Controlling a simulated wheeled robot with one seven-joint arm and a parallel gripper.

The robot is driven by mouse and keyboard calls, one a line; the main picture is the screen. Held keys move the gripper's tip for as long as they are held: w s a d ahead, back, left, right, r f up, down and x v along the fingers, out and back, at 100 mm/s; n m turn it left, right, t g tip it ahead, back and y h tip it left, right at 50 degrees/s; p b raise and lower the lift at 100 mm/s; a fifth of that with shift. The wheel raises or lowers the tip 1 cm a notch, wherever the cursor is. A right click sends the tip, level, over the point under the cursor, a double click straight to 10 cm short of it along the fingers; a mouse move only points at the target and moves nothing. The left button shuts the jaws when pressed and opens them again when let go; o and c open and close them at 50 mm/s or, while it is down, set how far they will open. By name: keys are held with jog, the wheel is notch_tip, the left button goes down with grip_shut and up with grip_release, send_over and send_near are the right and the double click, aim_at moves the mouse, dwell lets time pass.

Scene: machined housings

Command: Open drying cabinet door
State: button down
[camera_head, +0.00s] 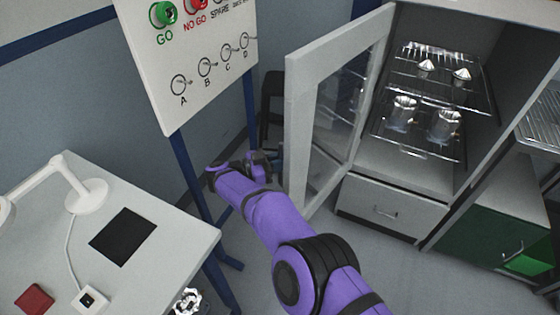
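The drying cabinet (519,20) stands at the right with its front open. Its door (301,128), a pale frame around a glass pane, is swung out wide to the left and stands well away from the opening. My purple arm reaches up from the bottom, and my gripper (264,164) is just left of the door's free edge. I see a gap between the gripper and the door frame, though depth is hard to judge. The fingers are small, dark and partly hidden by my wrist, so I cannot tell whether they are open.
Wire racks (443,83) inside the cabinet hold several metal housings. A drawer (390,208) is below. A white board (193,60) on blue posts is behind my wrist. A white table (171,236) with a lamp (86,195) is at the left. A dark chair (270,110) stands behind the door.

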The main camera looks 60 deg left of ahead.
aim_at(281, 152)
jog(key=c, duration=1.1)
grip_release()
jog(key=shift+w, duration=0.15)
jog(key=shift+c, duration=0.2)
notch_tip(281, 152, up, 3)
jog(key=shift+r, duration=0.2)
jog(key=s+d, duration=0.4)
jog(key=d, duration=0.3)
jog(key=s+d+r, duration=0.1)
jog(key=s+d, duration=0.3)
jog(key=d, duration=0.3)
jog(key=shift+r, duration=0.3)
